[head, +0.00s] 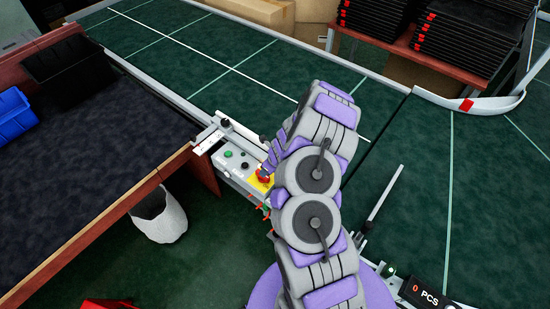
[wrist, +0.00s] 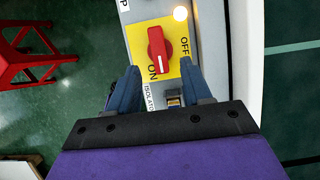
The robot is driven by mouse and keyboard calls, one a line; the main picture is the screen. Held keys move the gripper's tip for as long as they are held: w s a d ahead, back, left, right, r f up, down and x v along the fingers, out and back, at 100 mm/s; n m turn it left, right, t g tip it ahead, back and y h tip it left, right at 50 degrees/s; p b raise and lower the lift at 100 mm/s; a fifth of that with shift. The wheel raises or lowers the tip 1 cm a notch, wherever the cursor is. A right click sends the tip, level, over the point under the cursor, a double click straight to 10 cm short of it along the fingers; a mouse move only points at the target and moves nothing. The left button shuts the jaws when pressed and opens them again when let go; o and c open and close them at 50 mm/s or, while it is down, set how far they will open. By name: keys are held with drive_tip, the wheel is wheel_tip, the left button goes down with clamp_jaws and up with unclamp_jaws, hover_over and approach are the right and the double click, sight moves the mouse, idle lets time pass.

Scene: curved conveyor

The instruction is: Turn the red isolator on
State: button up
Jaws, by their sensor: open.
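The red isolator knob (wrist: 158,47) sits on a yellow plate (wrist: 137,38) with OFF printed at its right and ON below. In the head view the knob (head: 263,175) and the yellow plate (head: 262,184) show on the grey control panel, partly hidden by my arm. My gripper (wrist: 160,67) is open and empty. Its two blue fingers are on the left and right of the knob's lower part, with gaps visible; I cannot tell their depth. In the head view my gripper (head: 267,163) is close to the knob.
The panel also carries a green button (head: 228,154), a black knob (head: 245,166) and a lit lamp (wrist: 180,13). The green conveyor (head: 180,50) lies behind the panel. A dark-topped table (head: 90,155) is at the left. A red stool (wrist: 35,45) stands on the floor.

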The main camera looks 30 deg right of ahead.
drive_tip(key=p+v, duration=0.2)
drive_tip(key=v, duration=0.8)
drive_tip(key=shift+r, duration=0.15)
drive_tip(key=shift+r, duration=0.1)
drive_tip(key=w+a+r+n+y+b, duration=0.2)
drive_tip(key=a+r+n+y, duration=0.1)
drive_tip(key=a+r+n, duration=0.65)
drive_tip(key=s+a+r+n+g+y+b, duration=0.1)
drive_tip(key=s+a+r+n, duration=0.3)
drive_tip(key=a, duration=0.2)
drive_tip(key=s+a+r+n+g+b, duration=0.1)
drive_tip(key=s+a+r+n, duration=0.3)
drive_tip(key=a+r, duration=0.15)
drive_tip(key=s+a+r+n+g+h+b, duration=0.1)
drive_tip(key=s+a+r+n+g+b, duration=0.15)
drive_tip(key=s+n, duration=0.65)
drive_tip(key=s+d+r+n+g+h, duration=0.1)
drive_tip(key=s+d+n+h, duration=0.1)
drive_tip(key=s, duration=0.7)
drive_tip(key=s+d+n+h+b, duration=0.1)
drive_tip(key=s+d+n+h, duration=0.1)
drive_tip(key=s, duration=0.7)
drive_tip(key=shift+d+r+n+g+b, duration=0.35)
drive_tip(key=shift+d+n, duration=0.1)
drive_tip(key=shift+n, duration=0.4)
